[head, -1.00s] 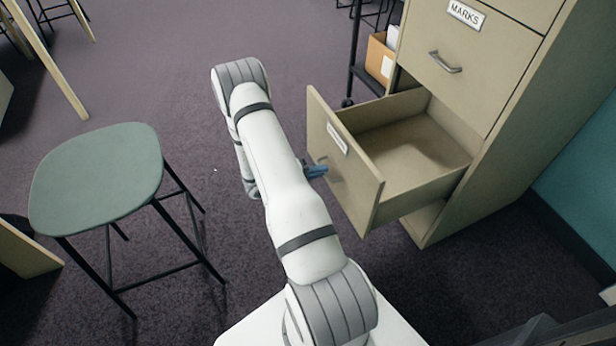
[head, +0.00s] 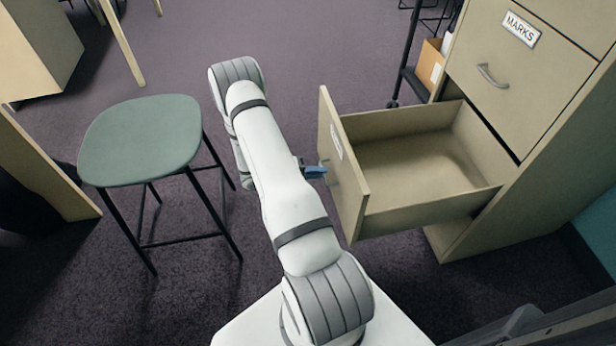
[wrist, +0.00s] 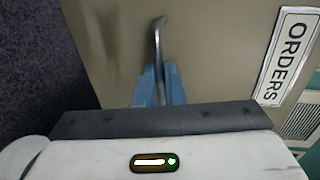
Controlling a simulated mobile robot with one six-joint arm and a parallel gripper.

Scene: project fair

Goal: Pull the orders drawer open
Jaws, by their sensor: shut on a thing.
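The orders drawer (head: 352,190) is the bottom drawer of the beige cabinet in the head view. It stands well out of the cabinet and its inside looks empty. In the wrist view its front (wrist: 215,45) bears a white label reading ORDERS (wrist: 287,58). My gripper (head: 315,172) is at the drawer front, partly hidden behind my arm in the head view. In the wrist view the blue fingers (wrist: 159,85) are shut on the drawer's metal handle (wrist: 157,42), whose upper part shows above them.
The cabinet's drawer above, labelled MARKS (head: 521,29), is shut. A green-topped stool (head: 142,138) stands on the carpet left of my arm. A cart with a cardboard box (head: 430,64) is behind the cabinet. Carpet between stool and drawer is clear beyond my arm.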

